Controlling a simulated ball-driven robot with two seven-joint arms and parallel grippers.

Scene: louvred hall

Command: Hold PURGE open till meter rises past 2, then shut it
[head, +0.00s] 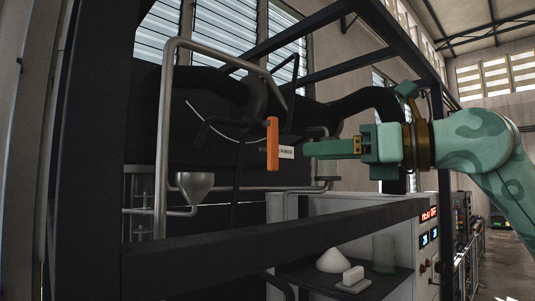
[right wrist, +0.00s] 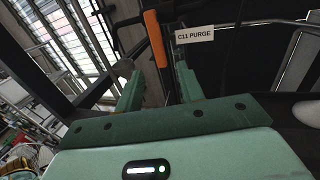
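The orange handle (head: 272,145) hangs upright on a dark lever in the head view. A white label (head: 286,152) beside it reads PURGE; in the right wrist view the label (right wrist: 195,35) reads C11 PURGE. My right gripper (head: 308,149) points left at the handle, with a gap between. In the right wrist view its two fingers (right wrist: 158,70) are apart and empty, and the orange handle (right wrist: 155,38) shows between and beyond their tips. A red display (head: 429,215) is on a white cabinet; its figures are too small to read. My left gripper is not in view.
A dark frame bar (head: 270,238) crosses in front, below the handle. A bent grey pipe (head: 165,130) and a metal funnel (head: 195,186) stand left. A shelf below holds a white cone (head: 333,261), a white block (head: 353,275) and a glass vessel (head: 384,253).

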